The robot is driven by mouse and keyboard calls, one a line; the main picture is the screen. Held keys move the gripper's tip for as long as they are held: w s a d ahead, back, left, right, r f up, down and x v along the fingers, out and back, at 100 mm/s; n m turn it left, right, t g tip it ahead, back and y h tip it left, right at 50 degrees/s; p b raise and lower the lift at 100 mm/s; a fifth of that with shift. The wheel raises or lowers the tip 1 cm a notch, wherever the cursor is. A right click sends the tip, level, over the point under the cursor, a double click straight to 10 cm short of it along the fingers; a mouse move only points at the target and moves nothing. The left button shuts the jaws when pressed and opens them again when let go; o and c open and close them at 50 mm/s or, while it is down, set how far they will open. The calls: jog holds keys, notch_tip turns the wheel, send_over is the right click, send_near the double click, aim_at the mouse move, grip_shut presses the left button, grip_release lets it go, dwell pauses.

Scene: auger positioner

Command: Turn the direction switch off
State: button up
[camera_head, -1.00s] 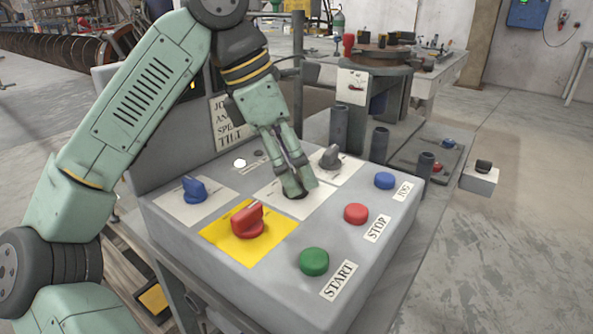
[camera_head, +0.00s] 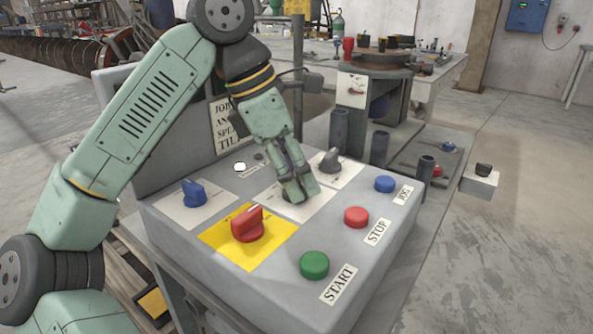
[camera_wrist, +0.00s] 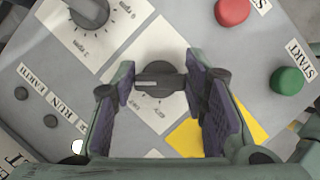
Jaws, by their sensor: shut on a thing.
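A black rotary switch (camera_wrist: 160,82) sits on a white plate in the middle of the control panel. Its white pointer line points to the left in the wrist view. The print around it is too small to read surely. My gripper (camera_wrist: 163,90) has one finger on each side of the switch and is shut on it. In the head view my gripper (camera_head: 298,196) reaches down onto the white plate (camera_head: 272,193), and its fingers mostly hide the switch.
Close around stand a red knob on a yellow plate (camera_head: 267,252), a blue knob (camera_head: 194,193) and a grey knob (camera_head: 330,161). Green START (camera_head: 314,265), red STOP (camera_head: 356,217) and blue JOG (camera_head: 385,184) buttons line the right side.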

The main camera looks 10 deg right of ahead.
jog(key=shift+c, duration=1.2)
jog(key=shift+n, duration=0.3)
jog(key=n+t, duration=0.1)
jog(key=n, duration=0.2)
jog(key=shift+n+t+b, duration=0.3)
jog(key=shift+b, duration=0.1)
jog(key=shift+n+t+y+b, duration=0.25)
jog(key=shift+n+t+y, duration=0.1)
jog(key=shift+n, duration=0.8)
jog(key=shift+n+t+y+b, duration=0.2)
jog(key=shift+n+t+y, duration=0.15)
jog(key=shift+n, duration=0.8)
jog(key=o, duration=1.2)
jog(key=shift+c, duration=0.2)
